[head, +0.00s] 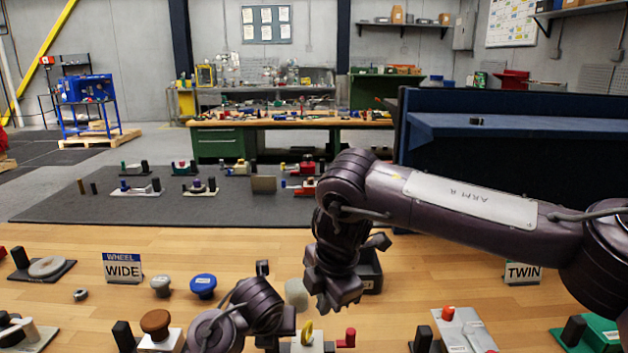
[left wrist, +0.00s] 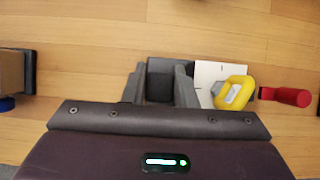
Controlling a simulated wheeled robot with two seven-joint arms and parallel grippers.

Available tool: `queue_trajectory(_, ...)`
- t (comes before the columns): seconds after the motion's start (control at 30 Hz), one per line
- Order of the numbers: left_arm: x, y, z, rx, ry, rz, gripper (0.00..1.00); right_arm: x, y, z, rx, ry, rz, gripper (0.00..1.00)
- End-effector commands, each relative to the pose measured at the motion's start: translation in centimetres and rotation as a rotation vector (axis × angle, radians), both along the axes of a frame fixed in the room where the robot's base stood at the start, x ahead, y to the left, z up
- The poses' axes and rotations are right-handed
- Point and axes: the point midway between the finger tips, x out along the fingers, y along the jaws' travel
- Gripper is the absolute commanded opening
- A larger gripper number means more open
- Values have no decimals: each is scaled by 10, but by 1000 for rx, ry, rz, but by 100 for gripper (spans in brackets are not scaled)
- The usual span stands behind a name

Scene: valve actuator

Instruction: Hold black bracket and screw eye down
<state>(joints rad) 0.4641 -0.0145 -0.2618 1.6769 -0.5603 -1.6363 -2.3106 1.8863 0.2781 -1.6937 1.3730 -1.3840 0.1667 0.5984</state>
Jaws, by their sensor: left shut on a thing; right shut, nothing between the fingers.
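The black bracket (left wrist: 160,87) stands between the two fingers of my left gripper (left wrist: 163,78), which is shut on it. Just right of it in the left wrist view is a white block with the yellow screw eye (left wrist: 233,92) on top and a red handle (left wrist: 289,96) at its right. In the head view the yellow screw eye (head: 307,331) shows upright at the bottom centre, with my left gripper (head: 284,326) beside its left side; the bracket is hidden there. My right gripper (head: 336,298) is shut and empty, above and behind the screw eye.
A pale round knob (head: 297,292) and a black block (head: 371,272) are close to my right gripper. A blue knob (head: 203,286), a WIDE sign (head: 123,269) and other fixtures stand on the wooden table. Bare wood lies between them.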

Motion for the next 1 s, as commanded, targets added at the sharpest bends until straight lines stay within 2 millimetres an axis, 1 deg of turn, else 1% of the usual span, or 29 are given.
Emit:
queue_trajectory(0.03,-1,1,-3,2,5,1,0,0,0,-5,-1,2,-4,0)
queue_trajectory(0.4,-1,1,-3,2,5,1,0,0,0,-50,1,4,-1,0)
queue_trajectory(0.5,-1,1,-2,2,5,1,0,0,0,-59,2,3,0,0)
queue_trajectory(0.7,-1,1,-2,2,5,1,0,0,0,-66,1,0,0,0)
queue_trajectory(1.0,-1,1,-2,2,5,1,0,0,0,-67,1,0,0,0)
